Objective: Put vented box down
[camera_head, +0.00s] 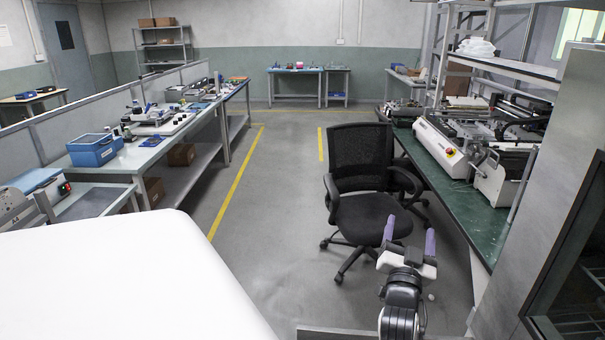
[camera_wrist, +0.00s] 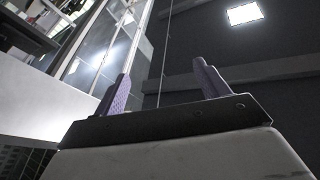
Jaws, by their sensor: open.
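My gripper (camera_head: 409,238) points up and away at the lower right of the head view, in front of the office chair. Its two purple fingers stand apart with nothing between them. They also show open and empty in the wrist view (camera_wrist: 161,78), against a dark ceiling. I cannot pick out a vented box for certain. A blue box (camera_head: 94,152) sits on the near end of the left workbench (camera_head: 150,155), well away from my gripper. Whether it has vents is too small to tell.
A black office chair (camera_head: 362,170) stands on the floor just beyond my gripper. A green-topped bench (camera_head: 440,175) with white machines (camera_head: 450,150) runs along the right. Grey floor (camera_head: 285,190) is open between the left bench and the chair. A small table (camera_head: 295,70) stands at the back.

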